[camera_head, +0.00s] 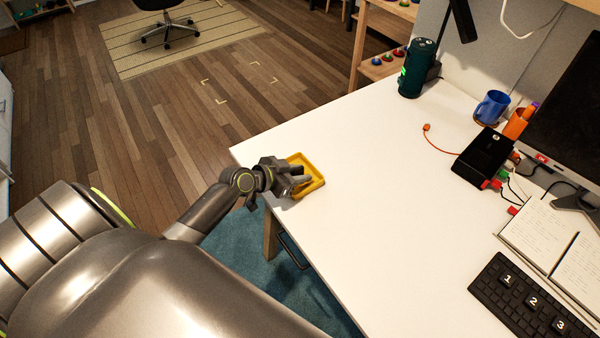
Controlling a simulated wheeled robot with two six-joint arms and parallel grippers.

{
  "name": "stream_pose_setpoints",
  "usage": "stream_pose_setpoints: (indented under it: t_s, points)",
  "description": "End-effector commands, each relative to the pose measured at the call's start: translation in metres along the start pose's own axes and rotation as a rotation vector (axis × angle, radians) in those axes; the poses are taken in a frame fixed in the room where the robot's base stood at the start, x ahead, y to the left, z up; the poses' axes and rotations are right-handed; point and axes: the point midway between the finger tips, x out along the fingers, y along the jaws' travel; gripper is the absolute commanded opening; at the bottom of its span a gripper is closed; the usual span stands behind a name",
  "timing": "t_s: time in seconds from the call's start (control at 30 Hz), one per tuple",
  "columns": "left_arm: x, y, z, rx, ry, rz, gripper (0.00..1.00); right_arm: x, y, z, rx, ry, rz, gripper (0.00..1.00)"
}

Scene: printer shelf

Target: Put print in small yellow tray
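A small yellow tray (309,166) lies on the white desk near its left edge. My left gripper (303,184) is over the near left part of the tray and hides some of it. Whether its fingers are apart, hold something or touch the tray is too small to tell. No print can be made out in this view. My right gripper is not in view.
The white desk (370,220) is clear around the tray. A dark green cylinder (417,68) stands at the back. A black box (484,154), blue mug (491,107), open notebook (560,240) and keyboard (530,300) with numbered keys are on the right.

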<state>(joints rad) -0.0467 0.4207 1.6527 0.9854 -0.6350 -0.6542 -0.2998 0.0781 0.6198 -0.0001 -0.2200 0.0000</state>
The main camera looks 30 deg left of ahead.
Motion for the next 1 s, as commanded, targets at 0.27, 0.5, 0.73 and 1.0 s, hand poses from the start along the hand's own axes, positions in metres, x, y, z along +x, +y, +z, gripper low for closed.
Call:
stream_pose_setpoints:
  t_s: [0.27, 0.5, 0.73, 1.0]
  points:
    - [-0.054, 0.000, 0.003, 0.005, -0.005, 0.000, 0.29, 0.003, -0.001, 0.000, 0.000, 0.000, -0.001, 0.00]
    - [-0.096, -0.001, 0.002, 0.004, -0.004, 0.000, 0.29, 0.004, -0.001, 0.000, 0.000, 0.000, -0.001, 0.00]
    - [-0.113, 0.000, 0.001, 0.002, -0.002, 0.001, 0.29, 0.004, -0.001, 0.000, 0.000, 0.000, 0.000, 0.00]
    - [-0.114, 0.000, 0.001, 0.001, -0.001, 0.001, 0.29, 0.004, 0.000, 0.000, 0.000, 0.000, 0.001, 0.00]
